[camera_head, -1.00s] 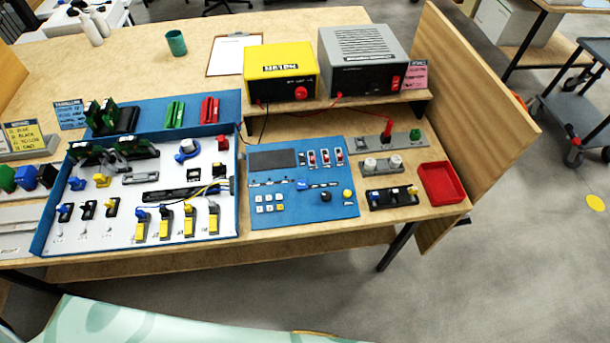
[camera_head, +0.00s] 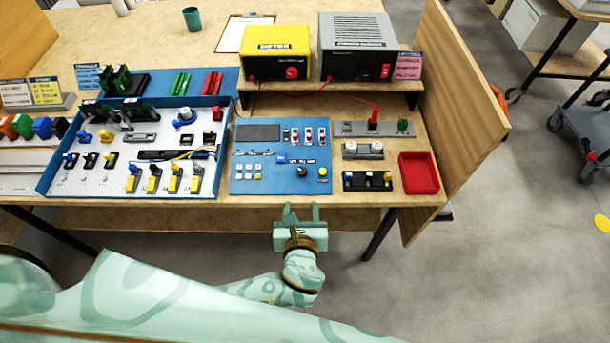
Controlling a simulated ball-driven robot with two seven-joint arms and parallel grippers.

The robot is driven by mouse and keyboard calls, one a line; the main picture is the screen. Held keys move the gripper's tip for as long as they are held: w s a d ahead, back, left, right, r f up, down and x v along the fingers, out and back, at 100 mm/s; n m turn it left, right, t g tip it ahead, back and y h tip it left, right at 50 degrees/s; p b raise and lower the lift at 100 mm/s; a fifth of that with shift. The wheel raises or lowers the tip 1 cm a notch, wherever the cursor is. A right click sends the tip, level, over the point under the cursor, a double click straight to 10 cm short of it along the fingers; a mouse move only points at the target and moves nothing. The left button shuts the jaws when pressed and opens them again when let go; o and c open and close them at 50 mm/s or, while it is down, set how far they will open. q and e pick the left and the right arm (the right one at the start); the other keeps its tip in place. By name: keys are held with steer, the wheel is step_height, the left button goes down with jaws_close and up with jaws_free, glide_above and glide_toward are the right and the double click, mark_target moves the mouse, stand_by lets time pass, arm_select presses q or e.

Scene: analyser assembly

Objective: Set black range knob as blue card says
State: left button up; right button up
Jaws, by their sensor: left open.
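The black range knob (camera_head: 302,172) is a small round knob on the lower part of the blue panel (camera_head: 262,180). A yellow knob (camera_head: 323,173) sits to its right. A blue card (camera_head: 88,77) stands behind the white board at the left; its text is too small to read. My left gripper (camera_head: 301,211) is open and empty, with its two fingers pointing at the table. It is just in front of the table's front edge, below the black knob in the picture and apart from it. My right gripper is not in view.
The white board (camera_head: 75,182) with connectors and switches lies left of the panel. A red tray (camera_head: 419,174) and grey strips with knobs lie to the right. Yellow (camera_head: 274,55) and grey (camera_head: 360,48) boxes stand on a shelf behind, beside an upright wooden board (camera_head: 458,115).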

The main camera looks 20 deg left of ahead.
mark_target(302, 171)
arm_select(q)
steer(key=b+x, duration=0.4)
steer(key=x, duration=0.9)
steer(key=shift+w+d+f, duration=0.15)
steer(key=shift+f, duration=0.1)
steer(key=shift+w+a+f, duration=0.15)
steer(key=shift+w+a, duration=0.05)
steer(key=shift+w, duration=0.5)
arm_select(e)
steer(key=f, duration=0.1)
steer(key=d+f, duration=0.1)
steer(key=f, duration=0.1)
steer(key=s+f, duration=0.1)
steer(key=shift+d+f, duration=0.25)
arm_select(q)
steer(key=c, duration=1)
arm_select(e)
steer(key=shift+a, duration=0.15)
